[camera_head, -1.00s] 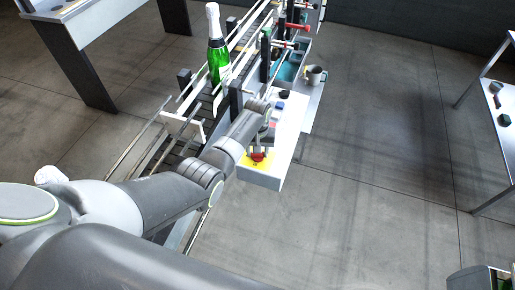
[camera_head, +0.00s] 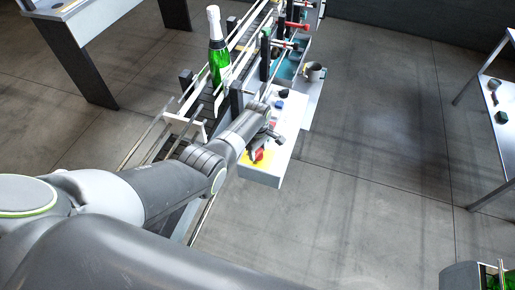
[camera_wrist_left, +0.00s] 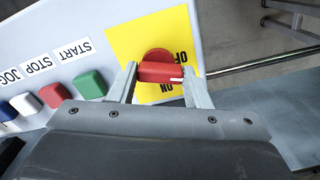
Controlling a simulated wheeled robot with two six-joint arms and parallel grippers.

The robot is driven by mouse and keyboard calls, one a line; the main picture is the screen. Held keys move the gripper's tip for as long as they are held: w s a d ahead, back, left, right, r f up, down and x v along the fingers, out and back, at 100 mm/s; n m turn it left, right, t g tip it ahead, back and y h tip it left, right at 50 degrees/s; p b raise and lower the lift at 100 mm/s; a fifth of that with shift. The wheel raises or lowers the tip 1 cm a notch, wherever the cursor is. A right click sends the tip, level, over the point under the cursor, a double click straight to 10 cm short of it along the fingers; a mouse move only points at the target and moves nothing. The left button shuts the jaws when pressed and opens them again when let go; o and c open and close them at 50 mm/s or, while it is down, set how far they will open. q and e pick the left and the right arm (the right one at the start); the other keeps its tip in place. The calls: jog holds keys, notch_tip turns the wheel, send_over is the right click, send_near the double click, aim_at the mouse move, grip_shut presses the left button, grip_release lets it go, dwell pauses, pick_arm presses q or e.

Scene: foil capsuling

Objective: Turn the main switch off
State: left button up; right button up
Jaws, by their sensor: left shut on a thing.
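The main switch is a red rotary handle (camera_wrist_left: 160,72) on a yellow plate (camera_wrist_left: 128,42) marked OFF and ON. My left gripper (camera_wrist_left: 158,76) is shut on the handle, with one finger at each end of it. The handle lies roughly level in the left wrist view, and its white mark points to the right, close to the ON label. In the head view the red handle (camera_head: 258,155) shows at the near end of the white control box (camera_head: 262,176), partly hidden by my left gripper (camera_head: 260,148). My right gripper is not in view.
Green (camera_wrist_left: 90,84), red (camera_wrist_left: 54,95), white (camera_wrist_left: 26,104) and blue (camera_wrist_left: 7,111) buttons sit beside the plate. A green bottle (camera_head: 219,58) stands on the conveyor beyond my arm.

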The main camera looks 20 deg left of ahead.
aim_at(258, 152)
pick_arm(q)
jog(key=shift+r+n, duration=0.1)
jog(key=shift+n, duration=2.1)
jog(key=o, duration=1)
jog(key=shift+r, duration=1.15)
notch_tip(258, 152, up, 15)
jog(key=shift+r+b, duration=0.1)
jog(key=shift+b, duration=0.9)
